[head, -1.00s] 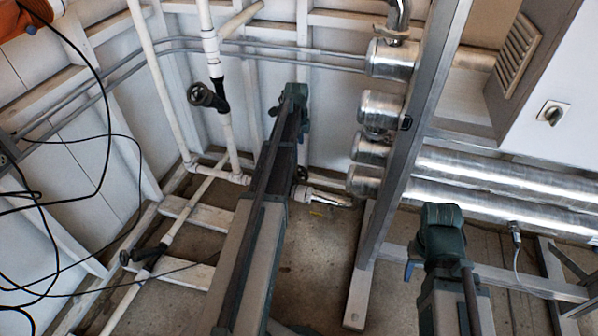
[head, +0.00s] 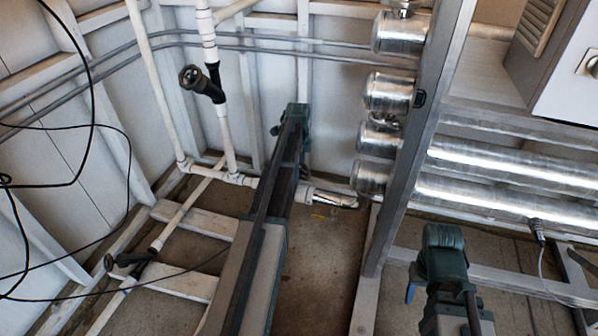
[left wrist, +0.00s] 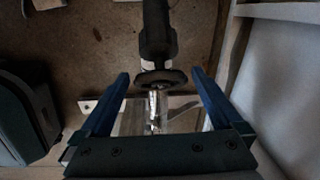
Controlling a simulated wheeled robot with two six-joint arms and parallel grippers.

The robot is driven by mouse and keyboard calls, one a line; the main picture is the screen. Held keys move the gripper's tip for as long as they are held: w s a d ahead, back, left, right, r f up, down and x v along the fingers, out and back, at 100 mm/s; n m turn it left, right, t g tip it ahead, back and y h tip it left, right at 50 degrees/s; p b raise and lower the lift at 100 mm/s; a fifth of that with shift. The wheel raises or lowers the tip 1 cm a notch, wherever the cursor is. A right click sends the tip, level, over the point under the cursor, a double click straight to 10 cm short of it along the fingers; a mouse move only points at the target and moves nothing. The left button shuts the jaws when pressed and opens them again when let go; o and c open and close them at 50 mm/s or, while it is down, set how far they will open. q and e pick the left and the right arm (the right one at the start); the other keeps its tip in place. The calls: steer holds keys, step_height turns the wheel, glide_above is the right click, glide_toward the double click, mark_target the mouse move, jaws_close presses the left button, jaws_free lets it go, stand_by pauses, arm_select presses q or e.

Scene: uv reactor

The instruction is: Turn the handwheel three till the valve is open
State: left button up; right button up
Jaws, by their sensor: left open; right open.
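A dark handwheel (left wrist: 162,79) shows in the left wrist view, ahead of and between the two blue fingers of my open left gripper (left wrist: 160,88). I see no finger touching its rim. In the head view my left gripper (head: 292,130) is low over the pipework, and its arm hides this wheel. Another black handwheel (head: 190,77) is on the upright white pipe at left, and one more (head: 112,262) is on the low pipe. No number is readable on any wheel. My right gripper (head: 425,285) points down at lower right, away from the wheels, its fingers mostly hidden.
A grey metal post (head: 425,130) and shiny steel cylinders (head: 372,178) stand right of my left arm. White pipes (head: 222,130) and wooden floor beams (head: 190,220) lie to the left. Black cables (head: 85,140) hang at far left. Bare floor (head: 320,265) shows between my arms.

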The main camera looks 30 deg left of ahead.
mark_target(302, 175)
arm_select(q)
steer(key=shift+c, duration=0.3)
steer(key=c, duration=1)
steer(key=shift+o, duration=0.2)
steer(key=shift+s, duration=0.1)
steer(key=shift+s+d+f+n+t+y, duration=0.2)
steer(key=shift+s+n+t+y, duration=0.15)
steer(key=shift+n+t, duration=0.3)
steer(key=shift+s+d+n+t+y+b, duration=0.1)
steer(key=shift+s+n+t+y+b, duration=0.15)
steer(key=shift+n+t+b, duration=0.4)
steer(key=n, duration=0.1)
steer(key=t+y+b, duration=0.1)
steer(key=n+b, duration=0.1)
steer(key=shift+s+d+f+n+t+y, duration=0.2)
steer(key=shift+d+f+n+t+y, duration=0.1)
steer(key=shift+f+t, duration=0.1)
steer(key=n+y+b, duration=0.1)
steer(key=b, duration=0.1)
steer(key=n+t+y+b, duration=0.1)
steer(key=n+b, duration=0.1)
steer(key=d+n+t+y+b, duration=0.1)
steer(key=n+b, duration=0.1)
steer(key=shift+s+f+y, duration=0.1)
steer(key=shift+f+y, duration=0.2)
steer(key=shift+f, duration=0.1)
steer(key=shift+c, duration=0.2)
steer(key=shift+d+n+t+y+b, duration=0.25)
steer(key=shift+n+t+y+b, duration=0.15)
steer(key=shift+n+y+b, duration=1.05)
